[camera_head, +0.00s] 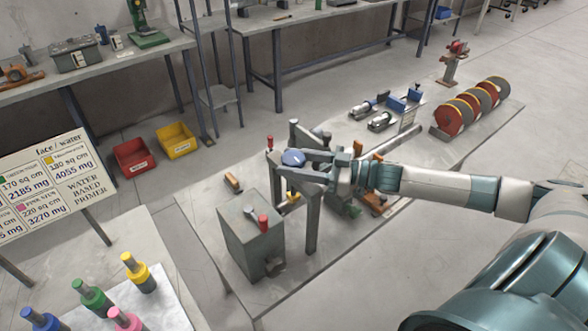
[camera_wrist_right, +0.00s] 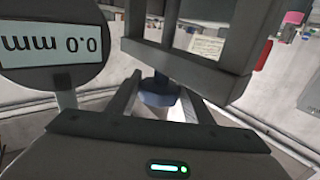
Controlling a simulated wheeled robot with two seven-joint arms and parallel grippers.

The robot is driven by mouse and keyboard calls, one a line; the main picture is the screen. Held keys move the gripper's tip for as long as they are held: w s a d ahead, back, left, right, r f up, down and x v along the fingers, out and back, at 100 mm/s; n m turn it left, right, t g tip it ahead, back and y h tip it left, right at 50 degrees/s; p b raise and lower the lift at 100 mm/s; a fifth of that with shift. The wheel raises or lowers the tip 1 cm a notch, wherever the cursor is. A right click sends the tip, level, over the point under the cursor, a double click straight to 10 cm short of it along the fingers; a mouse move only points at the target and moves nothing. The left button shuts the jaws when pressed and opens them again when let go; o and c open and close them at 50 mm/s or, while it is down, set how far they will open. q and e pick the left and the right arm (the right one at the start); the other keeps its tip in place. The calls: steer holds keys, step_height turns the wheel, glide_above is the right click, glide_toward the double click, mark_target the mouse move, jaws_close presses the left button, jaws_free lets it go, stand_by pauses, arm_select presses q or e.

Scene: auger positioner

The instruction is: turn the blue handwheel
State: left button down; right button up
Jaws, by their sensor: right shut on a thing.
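The blue handwheel (camera_head: 293,158) sits on the grey positioner on the low table in the head view. My right gripper (camera_head: 291,165) reaches it from the right and is shut on it. In the right wrist view the handwheel (camera_wrist_right: 158,91) shows between the two fingers, partly hidden under a grey frame. A round gauge (camera_wrist_right: 50,48) at upper left reads 0.0 mm, upside down. My left gripper is not in view.
A grey box (camera_head: 250,238) with a red knob (camera_head: 263,222) stands in front of the positioner. Red-and-black discs (camera_head: 468,106) stand at the table's far right. Colored bottles (camera_head: 138,272) stand at lower left. Red (camera_head: 133,157) and yellow bins (camera_head: 177,140) lie on the floor.

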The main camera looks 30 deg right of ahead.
steer(key=shift+n+g+y+b, duration=0.7)
steer(key=shift+g+y+b, duration=0.1)
steer(key=shift+b, duration=0.1)
steer(key=o, duration=1)
steer(key=shift+o, duration=0.2)
steer(key=shift+w+a, duration=0.1)
steer(key=shift+b+v, duration=0.5)
steer(key=shift+v, duration=0.5)
steer(key=b+v, duration=0.2)
steer(key=v, duration=1.3)
